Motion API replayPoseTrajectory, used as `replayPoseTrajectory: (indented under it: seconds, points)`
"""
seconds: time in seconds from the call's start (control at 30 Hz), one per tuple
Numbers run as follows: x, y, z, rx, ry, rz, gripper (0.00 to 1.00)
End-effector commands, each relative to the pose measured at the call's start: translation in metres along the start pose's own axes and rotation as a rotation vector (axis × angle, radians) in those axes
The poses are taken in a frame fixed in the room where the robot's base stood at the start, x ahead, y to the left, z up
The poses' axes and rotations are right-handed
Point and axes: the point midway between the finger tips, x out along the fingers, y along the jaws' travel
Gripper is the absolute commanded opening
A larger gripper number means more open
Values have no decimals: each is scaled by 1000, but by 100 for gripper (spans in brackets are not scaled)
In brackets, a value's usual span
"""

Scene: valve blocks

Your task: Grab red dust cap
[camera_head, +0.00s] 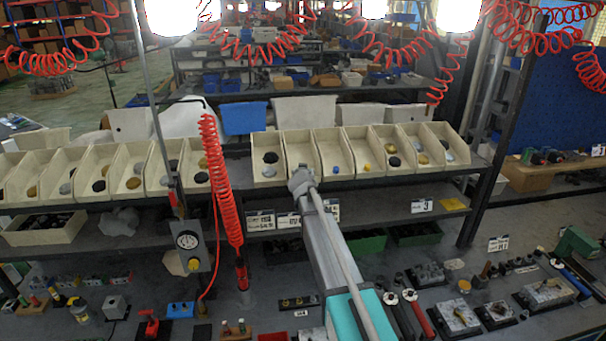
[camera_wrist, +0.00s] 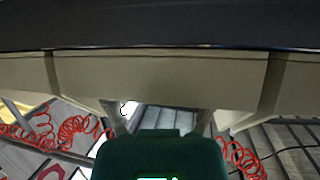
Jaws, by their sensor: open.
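I cannot make out a red dust cap in either view. The row of cream bins (camera_head: 335,173) holds small round caps in black, grey, yellow and blue. My gripper (camera_head: 301,181) is at the front of the bins, near the middle of the row, and hides part of a bin there. In the wrist view my gripper (camera_wrist: 160,118) shows two spread fingers with nothing between them. A cream bin wall (camera_wrist: 160,78) lies across the view just beyond the fingers. The insides of the bins do not show in the wrist view.
A coiled red air hose (camera_head: 221,185) hangs left of my arm, near a pressure gauge (camera_head: 187,240). A shelf with label cards (camera_head: 421,205) runs below the bins. Valve blocks (camera_head: 455,317) and tools crowd the bench. A dark post (camera_head: 483,205) stands at the right.

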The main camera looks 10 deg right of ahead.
Motion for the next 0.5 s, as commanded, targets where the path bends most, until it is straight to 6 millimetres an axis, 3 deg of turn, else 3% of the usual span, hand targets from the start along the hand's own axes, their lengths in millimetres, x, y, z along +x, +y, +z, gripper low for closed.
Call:
replayPoseTrajectory:
  seconds: [0.27, 0.5]
  points:
    - [0, 0, 0, 0, 0, 0, 74]
    - [0, 0, 0, 0, 0, 0, 29]
